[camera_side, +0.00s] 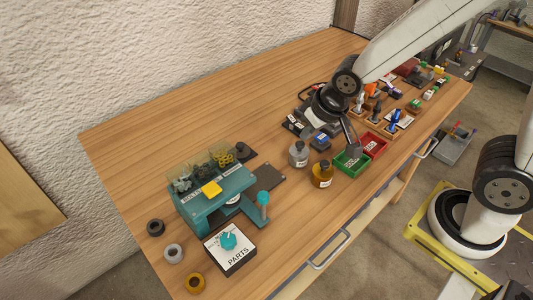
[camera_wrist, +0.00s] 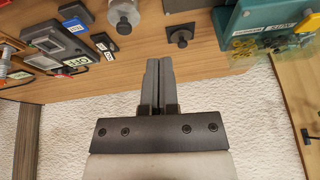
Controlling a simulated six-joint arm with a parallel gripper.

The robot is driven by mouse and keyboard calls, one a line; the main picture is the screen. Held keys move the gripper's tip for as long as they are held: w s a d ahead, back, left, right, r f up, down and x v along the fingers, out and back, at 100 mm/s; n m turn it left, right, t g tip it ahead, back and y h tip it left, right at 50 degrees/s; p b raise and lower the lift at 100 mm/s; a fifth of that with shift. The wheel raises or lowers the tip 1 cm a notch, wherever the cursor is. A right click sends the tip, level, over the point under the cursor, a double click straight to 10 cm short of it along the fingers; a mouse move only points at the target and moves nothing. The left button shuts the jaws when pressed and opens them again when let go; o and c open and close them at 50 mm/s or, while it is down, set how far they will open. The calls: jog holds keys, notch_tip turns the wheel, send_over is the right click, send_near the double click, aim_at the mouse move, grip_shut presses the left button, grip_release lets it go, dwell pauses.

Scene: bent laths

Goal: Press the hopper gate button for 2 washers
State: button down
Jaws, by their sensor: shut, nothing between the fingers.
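The teal parts hopper (camera_side: 215,205) stands on the bench in the side view, with clear bins (camera_side: 208,168) on top holding small dark and yellow parts. I cannot tell which is the gate button. Part of the hopper shows at the top right of the wrist view (camera_wrist: 272,22). My gripper (camera_side: 354,150) is shut and empty, away from the hopper, above the green tray; its fingers show in the wrist view (camera_wrist: 159,62).
A green tray (camera_side: 343,168) and a red tray (camera_side: 379,148) lie near the front edge. Grey (camera_side: 298,154) and amber (camera_side: 322,175) bottles stand between them and the hopper. A black knob on a plate (camera_wrist: 180,36) is beside the hopper. The bench's left back is clear.

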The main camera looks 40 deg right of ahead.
jog(key=w+a+r+t+y, duration=0.25)
jog(key=w+a, duration=0.25)
jog(key=a, duration=0.6)
notch_tip(320, 180, up, 3)
jog(key=m+y, duration=0.1)
jog(key=y, duration=0.2)
send_over(215, 190)
jog(key=shift+w+h, duration=0.1)
jog(key=shift+h, duration=0.15)
jog(key=shift+f, duration=0.2)
jog(key=shift+f, duration=4.15)
